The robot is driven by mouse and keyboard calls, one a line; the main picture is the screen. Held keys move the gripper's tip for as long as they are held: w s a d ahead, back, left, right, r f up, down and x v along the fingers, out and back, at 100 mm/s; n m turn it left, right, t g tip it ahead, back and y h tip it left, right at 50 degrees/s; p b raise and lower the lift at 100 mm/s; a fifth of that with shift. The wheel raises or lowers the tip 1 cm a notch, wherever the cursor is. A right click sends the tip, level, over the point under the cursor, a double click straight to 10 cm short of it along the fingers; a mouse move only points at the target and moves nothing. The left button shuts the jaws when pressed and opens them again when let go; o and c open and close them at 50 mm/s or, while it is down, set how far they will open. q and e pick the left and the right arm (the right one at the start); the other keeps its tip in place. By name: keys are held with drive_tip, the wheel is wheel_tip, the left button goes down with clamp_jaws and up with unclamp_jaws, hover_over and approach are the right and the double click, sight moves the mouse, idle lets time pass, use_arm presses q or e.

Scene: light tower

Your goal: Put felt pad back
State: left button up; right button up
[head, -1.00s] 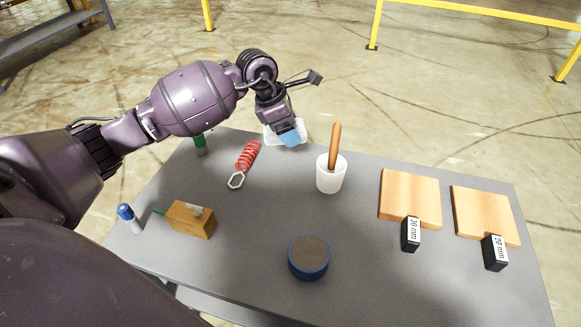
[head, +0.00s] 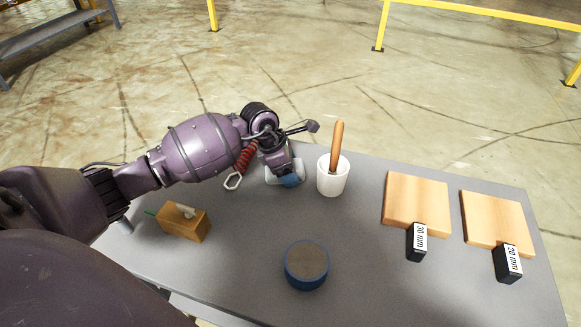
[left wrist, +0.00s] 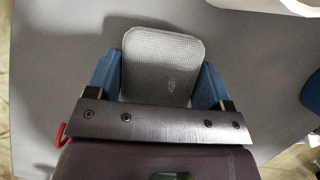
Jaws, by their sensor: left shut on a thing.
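A pale, rounded square pad with a fine woven texture, which looks like the felt pad (left wrist: 162,62), sits between the blue fingers of my left gripper (left wrist: 160,90) in the left wrist view. In the head view my left gripper (head: 289,181) is over the far part of the table, left of the white cup. It is shut on the pad, whose pale edges (head: 299,168) show around the fingers. I cannot tell whether the pad touches the table. My right gripper is not in view.
A white cup (head: 332,182) with a wooden handle stands close right of the gripper. A red coil (head: 243,160) lies partly behind my arm. A blue round tin (head: 306,279), a wooden block (head: 186,226), two boards and black labelled blocks stand nearer.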

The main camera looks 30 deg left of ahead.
use_arm(q)
drive_tip(key=shift+f, duration=0.15)
drive_tip(key=o, duration=0.9)
drive_tip(key=shift+c, duration=0.2)
drive_tip(key=shift+a+r, duration=0.1)
drive_tip(key=shift+r, duration=0.45)
drive_tip(key=p+v, duration=0.2)
drive_tip(key=v, duration=0.8)
drive_tip(key=shift+s+a+r+p, duration=0.15)
drive_tip(key=shift+s+r+p, duration=0.15)
drive_tip(key=shift+r, duration=0.3)
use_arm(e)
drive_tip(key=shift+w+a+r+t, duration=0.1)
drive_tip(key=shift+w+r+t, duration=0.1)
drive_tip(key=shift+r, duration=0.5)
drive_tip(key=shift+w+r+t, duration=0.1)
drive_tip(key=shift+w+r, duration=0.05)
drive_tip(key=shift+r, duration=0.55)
use_arm(q)
drive_tip(key=shift+w, duration=0.1)
